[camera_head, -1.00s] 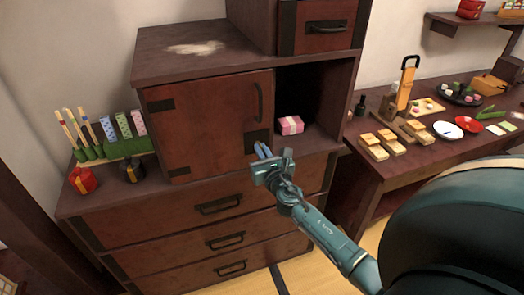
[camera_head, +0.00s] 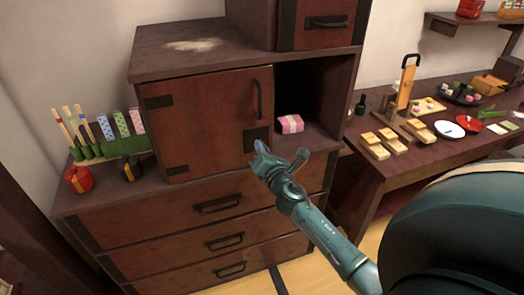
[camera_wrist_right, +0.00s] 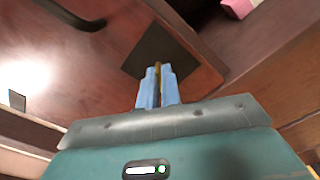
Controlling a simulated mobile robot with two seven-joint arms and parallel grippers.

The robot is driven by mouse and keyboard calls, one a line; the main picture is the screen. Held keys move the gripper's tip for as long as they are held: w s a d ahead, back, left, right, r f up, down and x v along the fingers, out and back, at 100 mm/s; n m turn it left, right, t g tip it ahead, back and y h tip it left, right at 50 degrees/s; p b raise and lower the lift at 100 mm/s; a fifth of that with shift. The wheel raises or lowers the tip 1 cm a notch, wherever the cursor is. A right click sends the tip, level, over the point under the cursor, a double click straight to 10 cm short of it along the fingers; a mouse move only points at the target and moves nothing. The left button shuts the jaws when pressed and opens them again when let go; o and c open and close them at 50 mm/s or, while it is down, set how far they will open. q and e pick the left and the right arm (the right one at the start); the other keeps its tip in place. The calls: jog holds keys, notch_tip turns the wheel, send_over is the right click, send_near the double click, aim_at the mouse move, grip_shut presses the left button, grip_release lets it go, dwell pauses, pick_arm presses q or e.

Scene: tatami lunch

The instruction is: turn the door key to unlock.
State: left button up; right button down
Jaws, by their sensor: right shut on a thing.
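The cabinet door (camera_head: 205,115) is dark red wood and closed, with a dark lock plate (camera_head: 257,137) at its lower right corner. My right gripper (camera_head: 261,148) is at this plate. In the right wrist view its blue fingers (camera_wrist_right: 157,85) are shut on a thin brass-coloured key (camera_wrist_right: 158,68), in front of the dark plate (camera_wrist_right: 158,48). Only a sliver of the key shows between the fingers; the rest and the keyhole are hidden. The gripper is rolled relative to the cabinet. My left gripper is not in view.
An open compartment right of the door holds a pink wrapped box (camera_head: 290,124). A dark door handle (camera_head: 258,98) is above the plate. Drawers (camera_head: 215,205) lie below. A table (camera_head: 385,175) with food stands at the right.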

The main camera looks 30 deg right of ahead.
jog(key=m+b, duration=0.1)
jog(key=m, duration=0.9)
jog(key=shift+d, duration=0.1)
jog(key=shift+m, duration=0.4)
jog(key=c, duration=1.6)
grip_release()
jog(key=shift+f, duration=0.1)
